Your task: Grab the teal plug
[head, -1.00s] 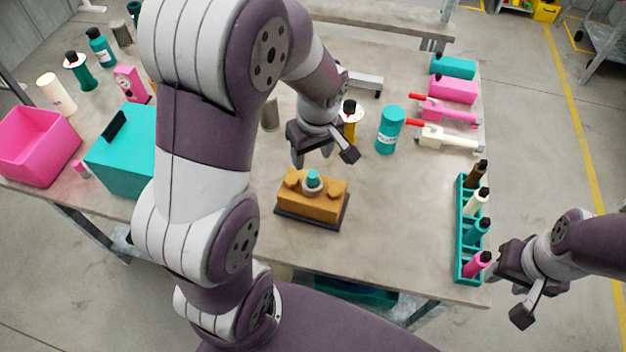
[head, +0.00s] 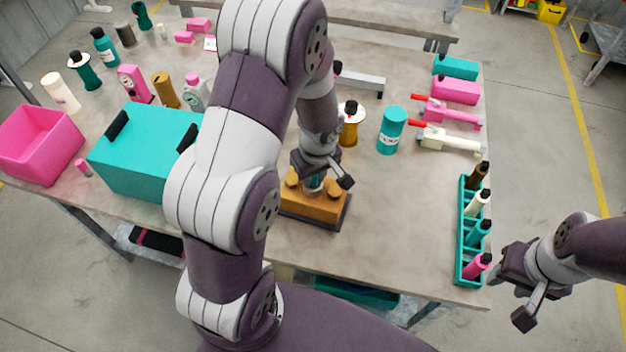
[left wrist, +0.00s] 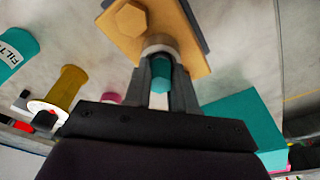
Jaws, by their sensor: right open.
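The teal plug (left wrist: 161,74) stands upright in a grey ring on the orange pump block (head: 312,206). In the head view, my left gripper (head: 320,180) is directly over the block and mostly hides the plug (head: 313,184). In the left wrist view, the two dark fingers of my left gripper (left wrist: 161,82) stand one on each side of the plug, very close to it. I cannot tell whether they press on it. My right gripper (head: 510,298) is open and empty, off the table's right edge.
A teal rack (head: 464,230) with several small bottles stands at the table's right edge. A teal canister (head: 391,131) and a yellow spool (head: 349,130) stand behind the block. A teal box (head: 140,160) and pink bin (head: 40,145) are at left. Table right of the block is clear.

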